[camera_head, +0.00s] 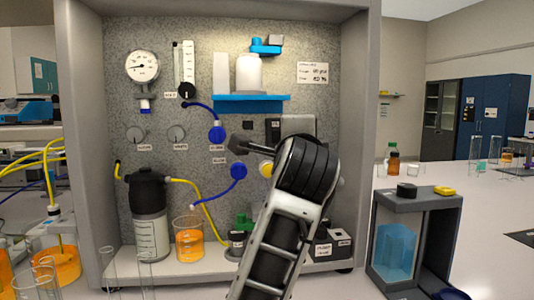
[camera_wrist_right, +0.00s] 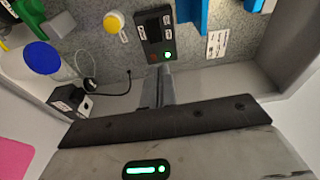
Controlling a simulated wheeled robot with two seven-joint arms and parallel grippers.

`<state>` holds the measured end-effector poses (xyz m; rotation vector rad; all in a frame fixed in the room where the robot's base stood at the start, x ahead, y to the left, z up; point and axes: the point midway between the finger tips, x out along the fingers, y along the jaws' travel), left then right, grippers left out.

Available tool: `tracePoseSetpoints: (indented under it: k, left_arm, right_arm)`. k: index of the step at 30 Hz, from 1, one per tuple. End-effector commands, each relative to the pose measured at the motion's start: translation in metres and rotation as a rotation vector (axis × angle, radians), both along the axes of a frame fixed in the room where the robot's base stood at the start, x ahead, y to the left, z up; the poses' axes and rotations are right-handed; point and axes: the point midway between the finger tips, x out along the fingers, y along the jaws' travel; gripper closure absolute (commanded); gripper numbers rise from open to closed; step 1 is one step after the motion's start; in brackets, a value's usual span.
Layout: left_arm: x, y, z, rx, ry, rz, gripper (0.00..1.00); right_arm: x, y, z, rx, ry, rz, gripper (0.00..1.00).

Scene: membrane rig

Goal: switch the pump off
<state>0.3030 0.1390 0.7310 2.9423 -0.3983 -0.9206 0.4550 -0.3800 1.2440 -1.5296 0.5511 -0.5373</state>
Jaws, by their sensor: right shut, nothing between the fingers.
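A dark control box (camera_wrist_right: 154,34) with a small screen, a red button (camera_wrist_right: 153,57) and a lit green button (camera_wrist_right: 168,55) is on the panel in the wrist view. I cannot read its labels. In the head view my arm hides part of this area. My right gripper (camera_head: 236,146) is shut and empty in front of the panel. In the wrist view its fingertips (camera_wrist_right: 163,70) are just beside the green button; I cannot tell whether they touch. My left gripper is not in view.
A yellow knob (camera_wrist_right: 114,22) and a blue disc (camera_wrist_right: 42,57) are near the box. The blue shelf (camera_head: 250,104) holds a white bottle (camera_head: 249,73). Below are a beaker of orange liquid (camera_head: 189,242) and a dark-topped vessel (camera_head: 149,220). The cabinet's side walls bound the panel.

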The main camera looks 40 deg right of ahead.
Motion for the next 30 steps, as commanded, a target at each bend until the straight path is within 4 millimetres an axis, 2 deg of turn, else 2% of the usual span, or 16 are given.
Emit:
tracePoseSetpoints:
  k: [1, 3, 8, 21, 30]
  left_arm:
    - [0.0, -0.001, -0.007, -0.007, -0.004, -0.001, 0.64]
    - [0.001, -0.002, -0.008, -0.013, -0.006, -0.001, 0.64]
    - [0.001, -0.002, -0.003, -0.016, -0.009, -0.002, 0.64]
    - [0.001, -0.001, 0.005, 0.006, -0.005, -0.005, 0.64]
    - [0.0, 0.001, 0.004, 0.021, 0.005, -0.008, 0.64]
  right_arm:
    - [-0.002, 0.0, -0.009, 0.011, -0.009, -0.001, 1.0]
    - [-0.002, -0.001, -0.012, 0.021, -0.014, -0.003, 1.0]
    - [0.006, -0.009, -0.01, 0.024, -0.015, -0.005, 1.0]
    - [0.074, -0.066, -0.009, 0.022, -0.014, -0.005, 1.0]
    - [0.102, -0.089, -0.01, 0.024, -0.015, -0.004, 1.0]
